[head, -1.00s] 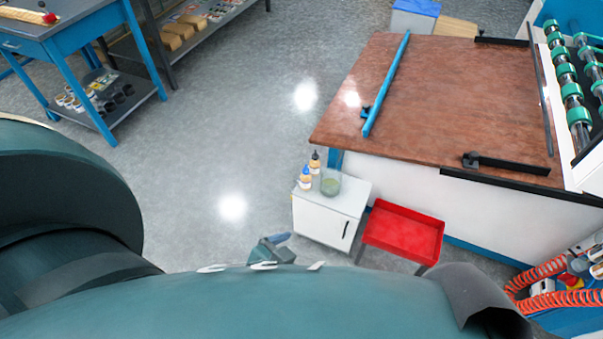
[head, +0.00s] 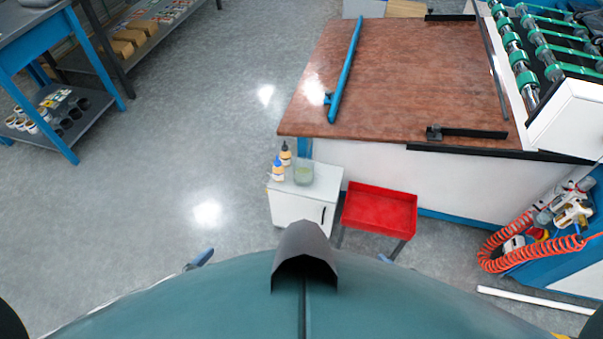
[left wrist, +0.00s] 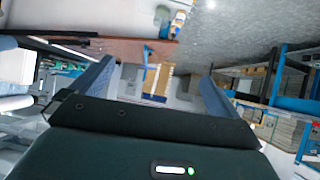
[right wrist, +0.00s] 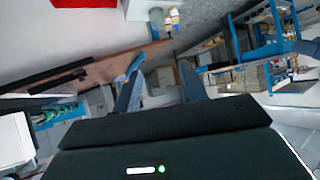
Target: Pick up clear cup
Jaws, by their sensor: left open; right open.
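The clear cup (head: 304,172) stands upright on a small white cabinet (head: 318,203), with something greenish showing in or through it. Two bottles with blue (head: 278,170) and black (head: 285,155) caps stand just left of it. In the left wrist view the cup (left wrist: 162,16) is small near the top; in the right wrist view it (right wrist: 156,18) is also near the top. My left gripper (left wrist: 156,72) is open and empty, its fingers wide apart. My right gripper (right wrist: 160,62) is open and empty. Both are well away from the cup; in the head view my body mostly hides them.
A red tray (head: 378,210) on legs stands right of the cabinet. A large brown-topped table (head: 410,85) is behind them. Blue shelving (head: 75,95) stands far left. Orange coiled hose (head: 495,255) is at right. The grey floor left of the cabinet is open.

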